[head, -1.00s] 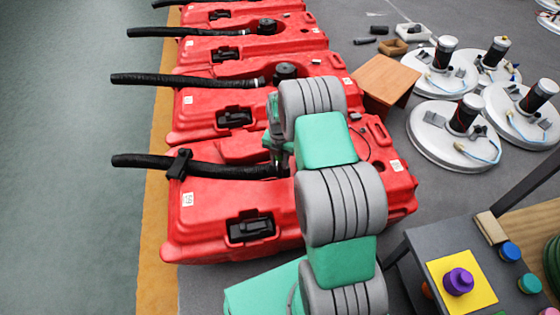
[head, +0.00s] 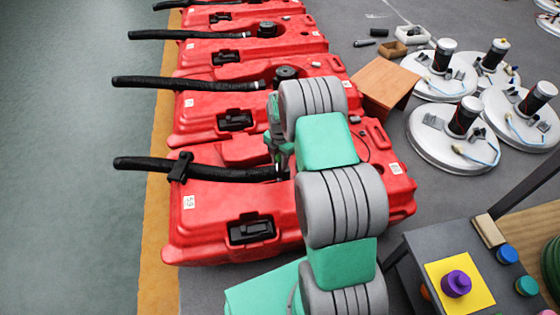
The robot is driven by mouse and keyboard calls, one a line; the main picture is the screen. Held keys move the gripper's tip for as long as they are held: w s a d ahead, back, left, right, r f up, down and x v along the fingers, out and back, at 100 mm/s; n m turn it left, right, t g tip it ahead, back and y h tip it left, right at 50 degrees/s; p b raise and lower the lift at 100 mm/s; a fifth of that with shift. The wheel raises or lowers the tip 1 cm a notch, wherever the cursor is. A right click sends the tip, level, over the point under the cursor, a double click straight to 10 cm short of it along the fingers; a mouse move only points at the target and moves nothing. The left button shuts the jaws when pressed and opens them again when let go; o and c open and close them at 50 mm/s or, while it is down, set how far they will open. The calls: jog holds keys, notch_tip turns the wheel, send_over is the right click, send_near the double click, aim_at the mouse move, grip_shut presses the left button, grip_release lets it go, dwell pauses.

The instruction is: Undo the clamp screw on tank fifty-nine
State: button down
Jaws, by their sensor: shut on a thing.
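The nearest red tank (head: 200,232) carries a white label that seems to read 59. A black hose (head: 222,173) runs across its top from the left, with a black bracket (head: 180,167) around it near the left edge. My gripper (head: 280,168) points down at the hose's right end, beside the tank's neck. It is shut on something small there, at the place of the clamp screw. The screw and the clamp are mostly hidden by my gripper and arm and too small to make out.
More red tanks (head: 205,131) with hoses and black caps stand in a row behind. A table with coloured knobs (head: 456,283) is at front right. The left floor is clear.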

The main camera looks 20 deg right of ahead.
jog(key=m, duration=1.9)
jog(key=shift+s, duration=0.1)
jog(key=m, duration=0.4)
jog(key=shift+m, duration=0.3)
jog(key=m, duration=0.4)
jog(key=shift+m+p, duration=0.3)
jog(key=m, duration=0.4)
jog(key=shift+a, duration=0.1)
jog(key=m, duration=0.5)
